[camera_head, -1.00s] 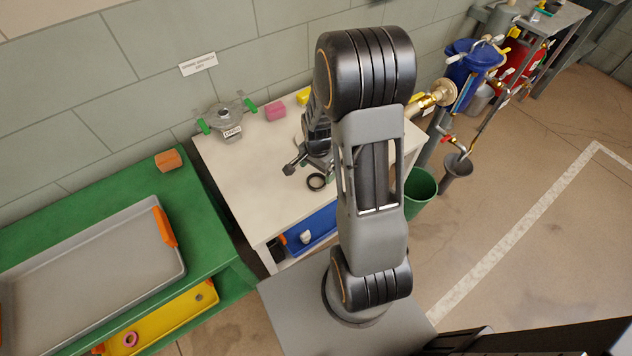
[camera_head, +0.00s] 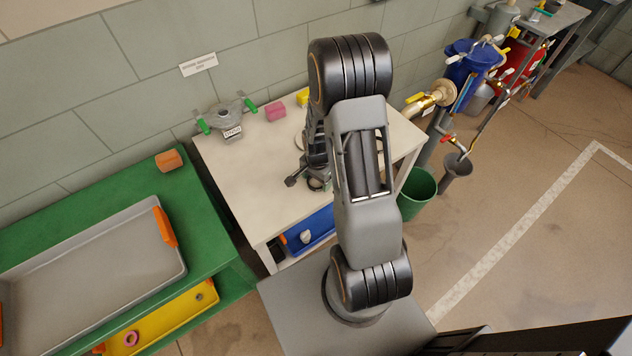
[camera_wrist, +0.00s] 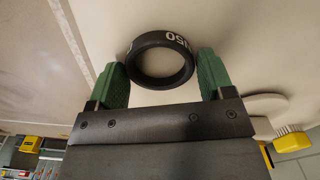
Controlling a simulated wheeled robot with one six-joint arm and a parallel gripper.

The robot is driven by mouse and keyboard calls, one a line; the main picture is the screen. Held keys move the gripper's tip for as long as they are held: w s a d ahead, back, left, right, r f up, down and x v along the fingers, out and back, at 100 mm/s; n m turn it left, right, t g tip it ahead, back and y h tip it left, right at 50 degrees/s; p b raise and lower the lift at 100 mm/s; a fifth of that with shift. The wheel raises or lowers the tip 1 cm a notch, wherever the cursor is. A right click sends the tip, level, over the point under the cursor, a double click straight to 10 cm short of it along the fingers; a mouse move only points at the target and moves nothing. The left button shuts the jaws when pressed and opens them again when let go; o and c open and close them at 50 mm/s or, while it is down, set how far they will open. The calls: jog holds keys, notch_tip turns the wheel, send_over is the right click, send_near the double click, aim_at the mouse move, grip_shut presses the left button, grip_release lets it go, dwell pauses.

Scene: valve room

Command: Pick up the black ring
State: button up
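The black ring (camera_wrist: 161,60) has white markings on its side and lies on the cream table (camera_head: 236,178). In the wrist view it sits between the two green fingertips of my gripper (camera_wrist: 162,76), with a gap showing on each side. My gripper is open around the ring. In the head view my gripper (camera_head: 305,182) is low over the front part of the table, and only a dark part of the ring (camera_head: 315,185) shows beneath it; the rest is hidden by my arm.
A green bench (camera_head: 205,222) with a grey tray (camera_head: 183,262) is at left. A green bucket (camera_head: 418,190) stands at right.

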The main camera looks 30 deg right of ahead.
jog(key=c, duration=0.6)
jog(key=shift+r, duration=0.15)
